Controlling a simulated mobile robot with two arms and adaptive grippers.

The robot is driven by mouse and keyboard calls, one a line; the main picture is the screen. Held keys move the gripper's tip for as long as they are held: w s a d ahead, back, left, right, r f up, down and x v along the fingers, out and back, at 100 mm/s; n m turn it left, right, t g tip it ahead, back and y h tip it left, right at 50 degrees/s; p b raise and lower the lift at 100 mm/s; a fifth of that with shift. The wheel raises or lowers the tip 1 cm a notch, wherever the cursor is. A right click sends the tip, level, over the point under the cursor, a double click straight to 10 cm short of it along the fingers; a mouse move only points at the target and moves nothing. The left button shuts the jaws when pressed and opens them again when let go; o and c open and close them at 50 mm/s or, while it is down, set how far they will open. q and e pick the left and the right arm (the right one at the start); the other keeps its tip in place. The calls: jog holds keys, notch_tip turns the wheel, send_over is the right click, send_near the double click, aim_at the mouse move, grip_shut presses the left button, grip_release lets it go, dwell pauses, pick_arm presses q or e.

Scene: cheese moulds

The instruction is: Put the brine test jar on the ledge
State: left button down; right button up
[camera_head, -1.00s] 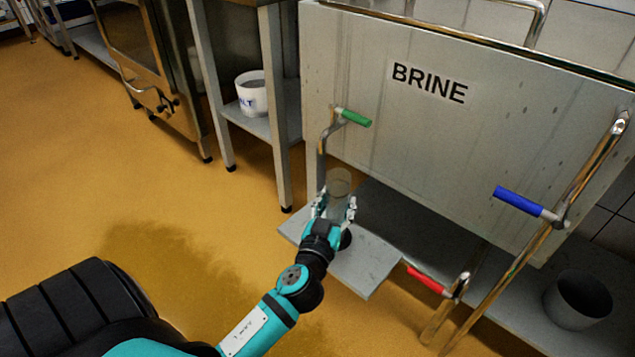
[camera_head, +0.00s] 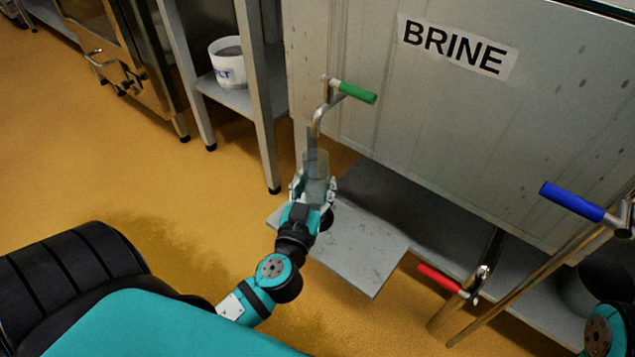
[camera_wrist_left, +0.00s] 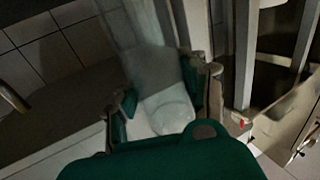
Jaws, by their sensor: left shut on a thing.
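The brine test jar (camera_head: 317,169) is a clear, see-through vessel. My left gripper (camera_head: 312,189) is shut on it and holds it roughly upright, close below the spout of the green-handled tap (camera_head: 355,92). I cannot tell whether jar and spout touch. The jar (camera_wrist_left: 165,100) also shows between the fingers in the left wrist view, where the picture is dim and blurred. The grey ledge (camera_head: 362,255) sticks out below and to the right of the gripper, and its top is bare. My right gripper is out of view.
The grey tank marked BRINE (camera_head: 455,130) stands behind. A blue-handled valve (camera_head: 572,202) and a red-handled valve (camera_head: 440,279) are at right. A dark round container (camera_head: 590,290) is partly hidden by my right arm. A white bucket (camera_head: 228,72) stands on a shelf.

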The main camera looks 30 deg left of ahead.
pick_arm(q)
jog(key=c, duration=0.7)
grip_release()
